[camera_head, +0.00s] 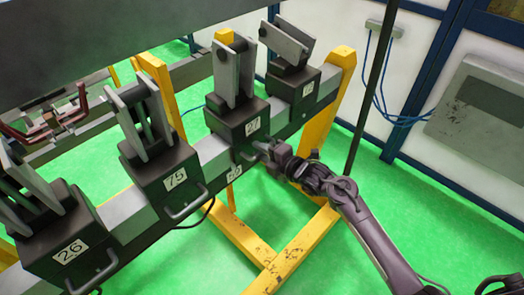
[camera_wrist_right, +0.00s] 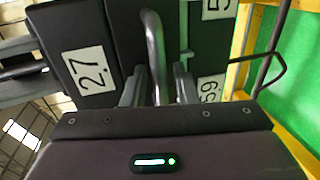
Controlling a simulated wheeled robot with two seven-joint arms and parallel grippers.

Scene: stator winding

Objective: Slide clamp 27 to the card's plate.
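Clamp 27 (camera_head: 238,122) is a dark block with two upright grey jaws, seated on the grey rail. Its number label (camera_wrist_right: 86,72) shows large in the right wrist view. My right gripper (camera_head: 268,152) is at the clamp's front handle. In the right wrist view the handle (camera_wrist_right: 154,45) runs down between the two fingers (camera_wrist_right: 158,90), which look spread with a small gap beside it. A small card (camera_head: 234,172) is on the rail's front below clamp 27. A card reading 59 (camera_wrist_right: 211,89) shows in the right wrist view. My left gripper is out of view.
Clamp 75 (camera_head: 160,180) and clamp 26 (camera_head: 65,245) sit on the rail to the left. Another clamp (camera_head: 296,92) sits to the right near the rail's end. Bare rail (camera_head: 212,152) shows between clamps 75 and 27. Yellow legs (camera_head: 285,262) support the rail over green floor.

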